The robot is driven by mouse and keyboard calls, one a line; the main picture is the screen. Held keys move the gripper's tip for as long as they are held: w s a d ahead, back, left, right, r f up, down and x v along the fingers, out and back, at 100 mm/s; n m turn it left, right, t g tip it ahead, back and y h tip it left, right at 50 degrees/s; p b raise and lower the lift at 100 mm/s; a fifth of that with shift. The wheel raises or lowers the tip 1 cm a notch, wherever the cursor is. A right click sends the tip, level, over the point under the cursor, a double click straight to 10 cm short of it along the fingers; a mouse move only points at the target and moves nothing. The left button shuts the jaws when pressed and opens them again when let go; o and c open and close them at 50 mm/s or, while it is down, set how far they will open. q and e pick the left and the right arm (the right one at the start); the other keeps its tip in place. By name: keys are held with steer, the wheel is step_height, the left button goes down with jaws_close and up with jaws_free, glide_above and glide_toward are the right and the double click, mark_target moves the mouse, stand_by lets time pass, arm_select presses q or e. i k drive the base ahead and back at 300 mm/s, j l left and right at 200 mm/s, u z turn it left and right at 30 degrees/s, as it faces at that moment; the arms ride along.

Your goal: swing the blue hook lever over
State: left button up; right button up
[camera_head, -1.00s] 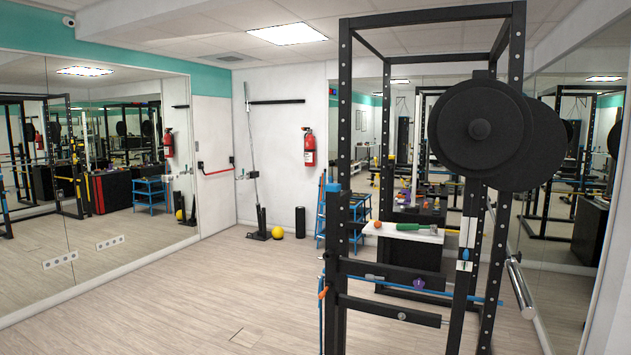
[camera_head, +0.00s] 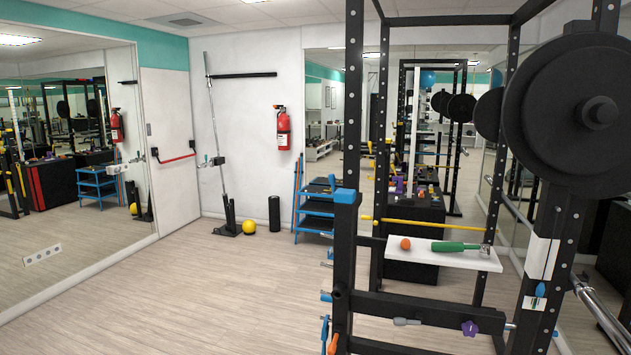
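I cannot tell for sure which part is the blue hook lever. A small blue knob (camera_head: 541,290) shows on a white plate on the right rack upright, below the weight plate. A grey bracket (camera_head: 214,161) on the back wall holds a tall leaning bar (camera_head: 216,130), with a small bluish part too small to make out. Neither of my grippers shows.
The black rack with a large weight plate (camera_head: 590,115) fills the right side. A white shelf (camera_head: 425,252) holds an orange ball and a green-handled tool. A yellow ball (camera_head: 249,226) lies by the back wall. The wooden floor (camera_head: 190,290) at left is open.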

mark_target(331, 177)
steer(key=i+j, duration=1.1)
steer(key=i, duration=0.15)
